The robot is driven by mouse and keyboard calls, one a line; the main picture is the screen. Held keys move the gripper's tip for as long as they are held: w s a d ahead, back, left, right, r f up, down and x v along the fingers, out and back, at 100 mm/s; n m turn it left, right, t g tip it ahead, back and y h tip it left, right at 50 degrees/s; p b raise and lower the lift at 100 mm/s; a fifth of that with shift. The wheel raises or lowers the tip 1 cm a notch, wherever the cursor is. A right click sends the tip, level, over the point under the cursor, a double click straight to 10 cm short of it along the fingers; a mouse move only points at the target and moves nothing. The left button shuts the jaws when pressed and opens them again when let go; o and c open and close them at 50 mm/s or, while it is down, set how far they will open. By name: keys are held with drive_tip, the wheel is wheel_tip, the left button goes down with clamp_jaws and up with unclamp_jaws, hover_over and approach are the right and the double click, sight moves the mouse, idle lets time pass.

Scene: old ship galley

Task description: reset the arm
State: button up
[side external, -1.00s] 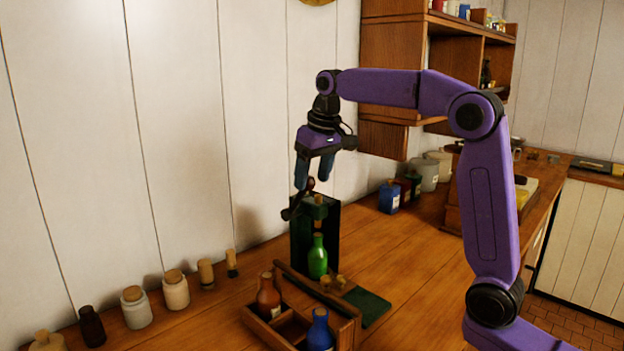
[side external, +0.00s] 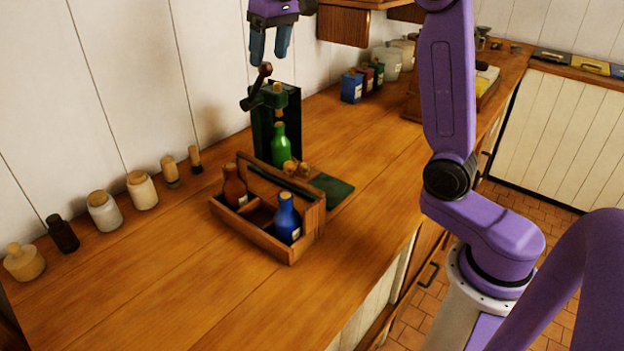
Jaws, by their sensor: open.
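My gripper (side external: 269,57) is at the top of the side external view, its two blue fingers pointing down. It is open with nothing between the fingers. It hangs just above the ball-ended lever (side external: 258,82) of a dark green press (side external: 256,135) that stands on the wooden counter near the wall. I cannot tell for sure whether a finger touches the lever, though a small gap seems to show. A green bottle (side external: 281,145) with a cork stands upright at the press. My wrist above the gripper is cut off by the picture's edge.
A wooden carrier (side external: 273,248) in front of the press holds a brown bottle (side external: 234,187) and a blue bottle (side external: 287,220). Small corks (side external: 297,168) lie near a green mat (side external: 334,190). Jars (side external: 104,212) line the wall at left. The front-left counter is clear.

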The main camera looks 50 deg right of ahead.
drive_tip(key=s+a+f+n+g, duration=0.1)
drive_tip(key=s+a+f+n, duration=0.3)
drive_tip(key=s, duration=0.4)
drive_tip(key=s+a+f+n+g, duration=0.1)
drive_tip(key=s+a+f+n, duration=0.1)
drive_tip(key=s+a+f, duration=0.4)
drive_tip(key=s+d+f+n, duration=0.2)
drive_tip(key=s+f+n, duration=0.1)
drive_tip(key=s, duration=0.7)
drive_tip(key=s+d+f+n, duration=0.2)
drive_tip(key=s+f, duration=0.4)
drive_tip(key=s, duration=0.5)
drive_tip(key=shift+s+d+f+n+g, duration=0.15)
drive_tip(key=shift+d+n+g, duration=0.2)
drive_tip(key=shift+n, duration=0.35)
